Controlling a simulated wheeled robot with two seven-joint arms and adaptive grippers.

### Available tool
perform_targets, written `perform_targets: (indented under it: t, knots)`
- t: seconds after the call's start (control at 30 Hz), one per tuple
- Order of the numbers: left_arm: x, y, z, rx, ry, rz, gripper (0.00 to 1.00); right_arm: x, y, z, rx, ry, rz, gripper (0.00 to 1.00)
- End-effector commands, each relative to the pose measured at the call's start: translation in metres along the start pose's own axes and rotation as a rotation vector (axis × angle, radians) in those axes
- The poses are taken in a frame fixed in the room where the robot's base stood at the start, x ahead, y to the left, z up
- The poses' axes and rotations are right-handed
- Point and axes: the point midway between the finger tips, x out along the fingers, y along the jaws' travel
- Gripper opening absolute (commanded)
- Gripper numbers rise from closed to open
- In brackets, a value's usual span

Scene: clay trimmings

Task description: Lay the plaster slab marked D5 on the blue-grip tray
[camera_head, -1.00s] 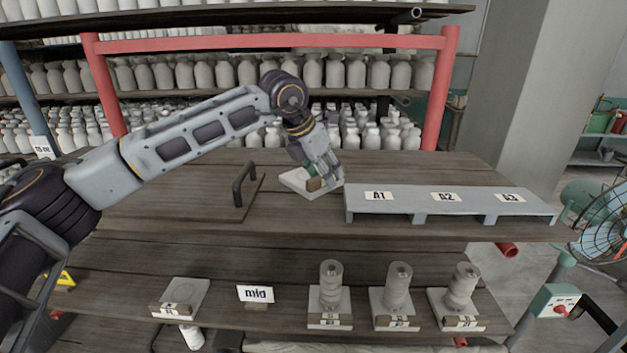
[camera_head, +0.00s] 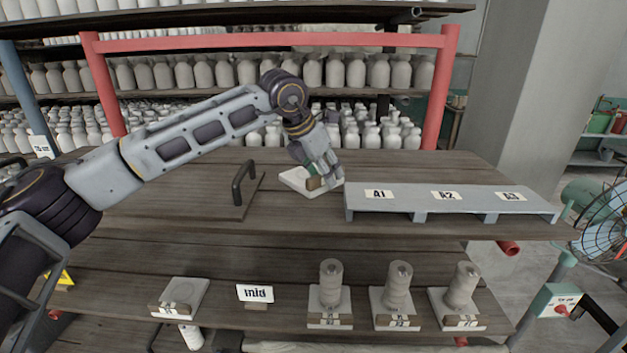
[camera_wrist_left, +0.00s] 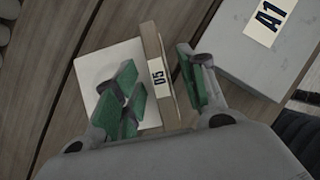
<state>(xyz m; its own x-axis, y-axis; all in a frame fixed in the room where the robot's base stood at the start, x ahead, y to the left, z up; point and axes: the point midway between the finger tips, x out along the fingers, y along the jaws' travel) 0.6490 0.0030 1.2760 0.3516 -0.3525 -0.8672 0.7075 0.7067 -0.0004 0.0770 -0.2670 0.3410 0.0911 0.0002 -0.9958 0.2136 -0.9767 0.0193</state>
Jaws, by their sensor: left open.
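The plaster slab marked D5 (camera_head: 298,181) is a pale square with a brown block along one edge, lying on the upper wooden board left of the grey rack. In the left wrist view its D5 label (camera_wrist_left: 157,72) is legible on the brown block (camera_wrist_left: 152,48). My left gripper (camera_head: 325,176) is low over the slab, its green-padded fingers (camera_wrist_left: 160,93) open on either side of the block. Contact cannot be told. A flat wooden board with a dark upright handle (camera_head: 238,185) stands left of the slab; no blue grip is discernible. My right gripper is out of view.
The lower shelf holds a bare slab (camera_head: 181,292), a "mid" sign (camera_head: 255,293) and three slabs bearing stacked cylinders (camera_head: 331,284). Bottles fill the shelves behind.

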Motion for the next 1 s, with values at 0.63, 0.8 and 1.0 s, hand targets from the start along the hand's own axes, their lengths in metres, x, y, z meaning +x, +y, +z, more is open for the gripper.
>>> perform_targets:
  t: [0.63,0.8,1.0]
  knots:
    - [0.0018,-0.0004,-0.0012,0.0,0.002,-0.001,0.0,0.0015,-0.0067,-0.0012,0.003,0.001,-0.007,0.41]
    - [0.0012,-0.0005,-0.0007,0.0,0.001,-0.001,0.0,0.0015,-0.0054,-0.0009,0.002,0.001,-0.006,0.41]
    - [0.001,-0.0005,-0.0007,0.0,0.002,-0.001,0.0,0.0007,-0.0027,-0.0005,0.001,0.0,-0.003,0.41]
